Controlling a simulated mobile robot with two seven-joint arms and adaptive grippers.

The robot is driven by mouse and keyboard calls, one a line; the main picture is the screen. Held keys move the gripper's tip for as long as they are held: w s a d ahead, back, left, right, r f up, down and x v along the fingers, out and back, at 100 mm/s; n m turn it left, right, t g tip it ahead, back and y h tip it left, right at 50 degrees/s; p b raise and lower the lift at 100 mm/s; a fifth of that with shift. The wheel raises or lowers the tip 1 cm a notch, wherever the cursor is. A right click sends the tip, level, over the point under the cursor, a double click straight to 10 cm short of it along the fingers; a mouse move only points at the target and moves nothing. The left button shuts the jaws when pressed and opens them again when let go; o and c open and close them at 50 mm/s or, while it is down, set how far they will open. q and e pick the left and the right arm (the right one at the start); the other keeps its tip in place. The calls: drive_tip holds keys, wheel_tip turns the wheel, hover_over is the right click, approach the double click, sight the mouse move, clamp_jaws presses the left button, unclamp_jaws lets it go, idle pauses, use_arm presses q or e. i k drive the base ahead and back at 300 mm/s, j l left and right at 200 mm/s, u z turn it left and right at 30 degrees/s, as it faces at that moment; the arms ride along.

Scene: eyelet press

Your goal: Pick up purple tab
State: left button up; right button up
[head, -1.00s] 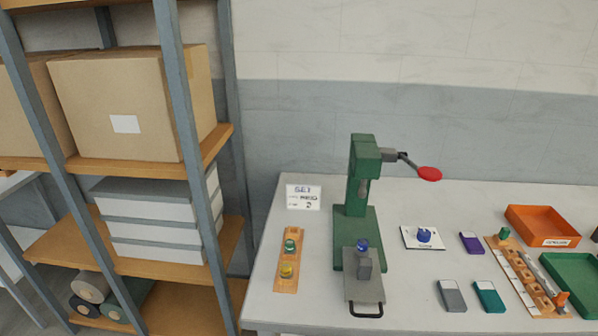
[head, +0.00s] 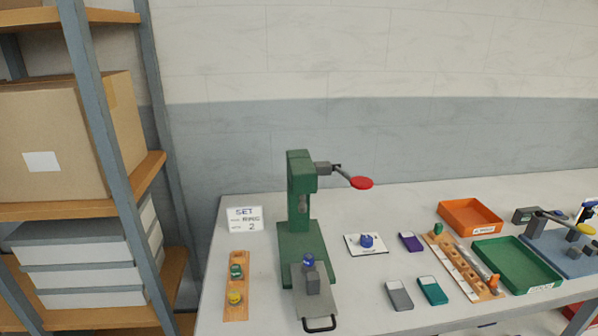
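The purple tab (head: 411,242) lies flat on the white table, right of the white card with a blue piece and left of the wooden rack. It has a pale patch at its upper end. A grey tab (head: 399,295) and a teal tab (head: 432,291) lie in front of it, nearer the table's front edge. Neither of my grippers shows in the head view.
A green press (head: 302,210) with a red-knobbed lever stands left of the tabs. A wooden rack (head: 462,264), orange tray (head: 497,217) and green tray (head: 549,283) lie to the right. A sign (head: 244,219) and wooden strip (head: 236,310) are at left. Shelving stands far left.

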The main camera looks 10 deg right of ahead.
sight(410, 242)
drive_tip(key=k+l+z, duration=0.15)
drive_tip(key=l, duration=1)
drive_tip(key=l+z, duration=0.15)
drive_tip(key=l, duration=1)
drive_tip(key=k, duration=0.1)
